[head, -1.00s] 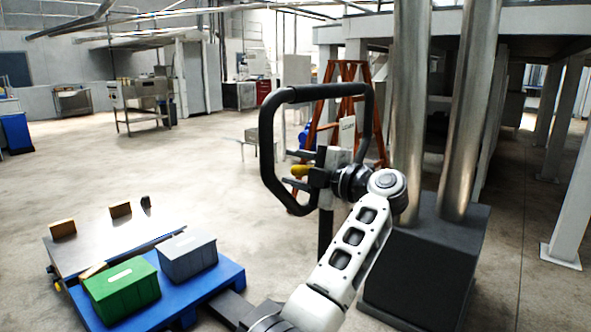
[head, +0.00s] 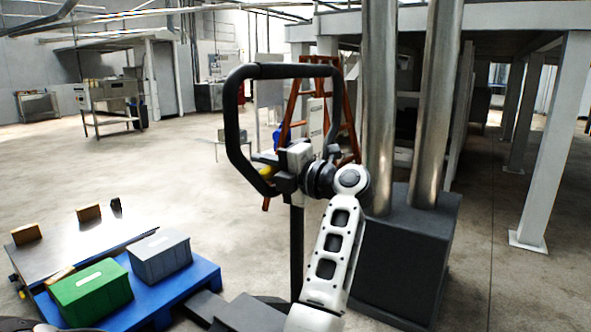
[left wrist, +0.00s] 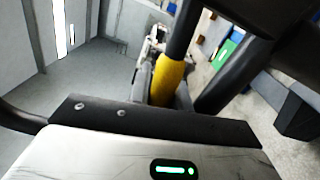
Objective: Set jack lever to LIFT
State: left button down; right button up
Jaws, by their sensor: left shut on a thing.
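The pallet jack's handle is a black loop (head: 231,125) on a dark upright post (head: 297,250) in the middle of the head view. The yellow jack lever (head: 265,171) sticks out at the loop's lower left; it also shows in the left wrist view (left wrist: 167,80), between dark bars of the handle. My left gripper (head: 280,170) is at the lever and is shut on it, with its fingers partly hidden. The lever's exact setting cannot be read. My right gripper is not in view.
A blue pallet (head: 190,285) holds a green bin (head: 92,293) and a grey bin (head: 160,257) at the lower left, beside a metal plate. A dark block (head: 405,255) with tall steel pipes stands close on the right. An orange ladder (head: 348,110) is behind the handle. Open floor lies left.

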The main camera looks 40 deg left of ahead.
pick_arm(q)
jog(key=shift+f, duration=0.1)
jog(key=c, duration=1.3)
grip_release()
jog(key=shift+f, duration=0.1)
jog(key=shift+d, duration=0.1)
jog(key=shift+d, duration=0.3)
jog(key=shift+w+d+p, duration=0.1)
jog(key=shift+w+d, duration=0.1)
jog(key=shift+d, duration=1)
jog(key=shift+w+d+p, duration=0.15)
jog(key=shift+w+d, duration=0.05)
jog(key=shift+d, duration=0.95)
jog(key=shift+w+d+p, duration=0.1)
jog(key=shift+w+d, duration=0.1)
jog(key=shift+d, duration=1)
